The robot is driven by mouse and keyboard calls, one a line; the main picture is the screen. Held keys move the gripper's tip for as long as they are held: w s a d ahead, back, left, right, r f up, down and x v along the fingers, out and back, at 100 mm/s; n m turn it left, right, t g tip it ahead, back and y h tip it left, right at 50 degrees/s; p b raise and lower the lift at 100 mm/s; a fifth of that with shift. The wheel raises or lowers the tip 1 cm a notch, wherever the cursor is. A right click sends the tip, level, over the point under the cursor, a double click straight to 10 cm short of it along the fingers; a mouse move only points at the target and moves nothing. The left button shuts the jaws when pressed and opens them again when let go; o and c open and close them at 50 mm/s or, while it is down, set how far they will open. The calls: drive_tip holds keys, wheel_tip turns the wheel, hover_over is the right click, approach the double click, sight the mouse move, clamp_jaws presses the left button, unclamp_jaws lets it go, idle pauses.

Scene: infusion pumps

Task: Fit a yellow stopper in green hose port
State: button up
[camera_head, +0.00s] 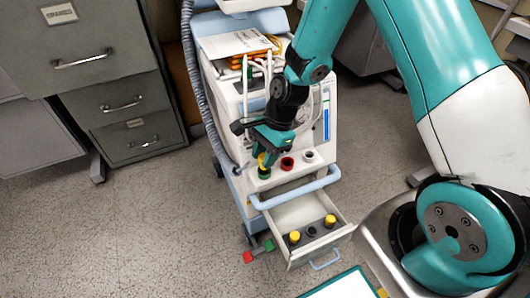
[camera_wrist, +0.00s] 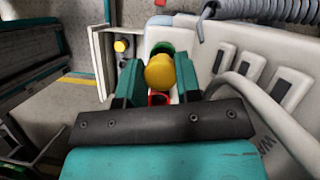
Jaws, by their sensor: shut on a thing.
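My gripper (camera_head: 264,150) is shut on a yellow stopper (camera_head: 262,160), low over the front ledge of the pump cart. The stopper is right at the green hose port (camera_head: 264,173), seeming to meet its top; I cannot tell how deep it sits. In the wrist view the yellow stopper (camera_wrist: 160,73) is between the two fingers. The green port (camera_wrist: 162,47) shows partly behind it, the rest hidden by the stopper. The red port (camera_head: 287,163) and the white port (camera_head: 308,156) are to the right, both with dark openings.
An open drawer (camera_head: 335,236) below holds two more yellow stoppers (camera_head: 294,237) (camera_head: 330,221) with an empty dark holder (camera_head: 311,232) between them. A blue handle bar (camera_head: 295,190) crosses above it. White hoses (camera_head: 245,90) and a grey corrugated hose (camera_head: 192,80) hang close by.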

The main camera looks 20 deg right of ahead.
drive_tip(key=shift+s+f+b, duration=0.15)
drive_tip(key=shift+f+b, duration=0.7)
drive_tip(key=shift+f, duration=1.05)
drive_tip(key=o, duration=1.1)
drive_tip(key=shift+s+f, duration=0.1)
drive_tip(key=w+p+v, duration=0.1)
drive_tip(key=p+v, duration=0.3)
drive_tip(key=v, duration=1.4)
drive_tip(key=s+a+r+n+t, duration=0.1)
drive_tip(key=s+a+r+n, duration=0.4)
drive_tip(key=s+r+n, duration=0.45)
drive_tip(key=s+a+r+n, duration=0.6)
drive_tip(key=s+r+n, duration=0.1)
drive_tip(key=s+n, duration=0.55)
drive_tip(key=r+p, duration=0.5)
drive_tip(key=p, duration=0.1)
drive_tip(key=r+p, duration=0.6)
drive_tip(key=w+r+p, duration=0.1)
drive_tip(key=r+p, duration=0.5)
drive_tip(key=shift+w+d, duration=0.1)
drive_tip(key=shift+d, duration=0.05)
